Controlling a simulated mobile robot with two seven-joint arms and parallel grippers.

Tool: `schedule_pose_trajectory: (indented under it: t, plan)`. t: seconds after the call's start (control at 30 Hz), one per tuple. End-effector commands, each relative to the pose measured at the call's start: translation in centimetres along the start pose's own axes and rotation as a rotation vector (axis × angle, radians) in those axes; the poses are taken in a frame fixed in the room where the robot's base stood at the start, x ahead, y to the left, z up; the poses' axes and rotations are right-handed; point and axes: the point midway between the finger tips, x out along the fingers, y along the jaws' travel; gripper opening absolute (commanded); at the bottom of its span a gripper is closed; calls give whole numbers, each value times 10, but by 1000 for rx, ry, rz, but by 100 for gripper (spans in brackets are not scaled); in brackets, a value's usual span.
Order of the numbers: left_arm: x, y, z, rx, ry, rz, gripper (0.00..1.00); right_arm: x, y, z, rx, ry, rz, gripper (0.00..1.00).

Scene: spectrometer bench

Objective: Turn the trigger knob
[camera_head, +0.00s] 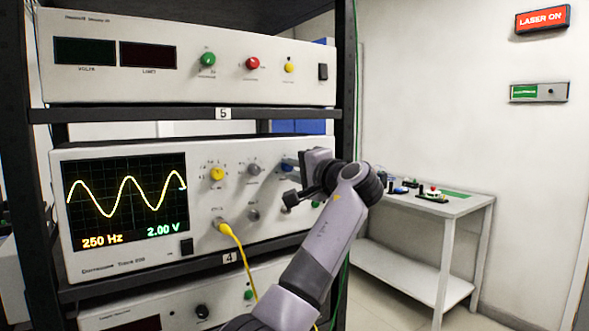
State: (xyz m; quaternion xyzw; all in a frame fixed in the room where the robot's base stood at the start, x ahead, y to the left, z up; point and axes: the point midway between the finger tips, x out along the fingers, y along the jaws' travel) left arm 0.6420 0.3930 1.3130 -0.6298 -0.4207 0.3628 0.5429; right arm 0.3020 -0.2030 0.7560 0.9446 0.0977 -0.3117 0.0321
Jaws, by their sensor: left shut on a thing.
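The oscilloscope (140,262) sits on the middle shelf of the rack, with a yellow sine wave on its lit screen (125,203). The screen reads 250 Hz and 2.00 V. My left gripper (293,180) is at the right part of its front panel, shut on the blue knob (286,167), which it partly hides. I take this for the trigger knob; its label is hidden or too small to read. A yellow knob (217,174) and a grey knob (254,169) are to its left. My right gripper is out of view.
A yellow cable (237,250) hangs from a lower socket, left of my arm. Another instrument (100,90) with coloured knobs is on the shelf above. The dark rack post (345,70) rises behind my gripper. A white table (465,205) with small parts stands at right.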

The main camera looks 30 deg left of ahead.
Motion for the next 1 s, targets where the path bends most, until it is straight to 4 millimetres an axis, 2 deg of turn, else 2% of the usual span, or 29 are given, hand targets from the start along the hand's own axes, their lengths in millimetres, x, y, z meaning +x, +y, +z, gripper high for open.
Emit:
schedule_pose_trajectory:
  t: [0.13, 0.17, 0.2, 0.23, 0.57, 1.0]
  plan:
    - [0, 2, 0, 1, -3, 3, 0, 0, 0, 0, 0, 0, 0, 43]
    - [0, 2, 0, 1, -3, 3, 30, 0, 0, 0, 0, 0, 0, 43]
    - [0, 2, 0, 0, -2, 3, 43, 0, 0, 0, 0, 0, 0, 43]
    - [0, 1, 0, 0, -2, 2, 49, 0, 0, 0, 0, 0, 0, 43]
    - [-3, 1, 0, -2, 0, 0, 49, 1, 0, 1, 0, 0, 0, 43]
    - [-64, 2, 0, -1, -1, 2, 49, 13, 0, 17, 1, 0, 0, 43]
